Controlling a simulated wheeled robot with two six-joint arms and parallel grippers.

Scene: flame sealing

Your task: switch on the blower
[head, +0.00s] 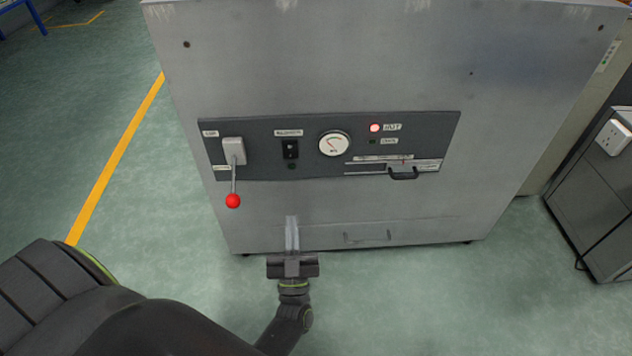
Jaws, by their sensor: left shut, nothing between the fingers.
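The blower switch (290,149) is a small black rocker on the dark control panel (260,170) of a large grey metal cabinet (330,60). A white label sits above it; I cannot read it clearly. Which way the rocker is set is too small to tell. My left gripper (291,220) is shut and empty, its fingers pointing up the picture, below the panel and below the switch. The fingers look apart from the switch. My right gripper is not in view.
Left of the switch, a lever with a red knob (233,201) hangs down. Right of it are a round gauge (334,144), a lit red lamp (375,128), a dark green lamp (373,142) and a slider with a black handle (403,174). A grey cabinet with a socket (590,190) stands at right.

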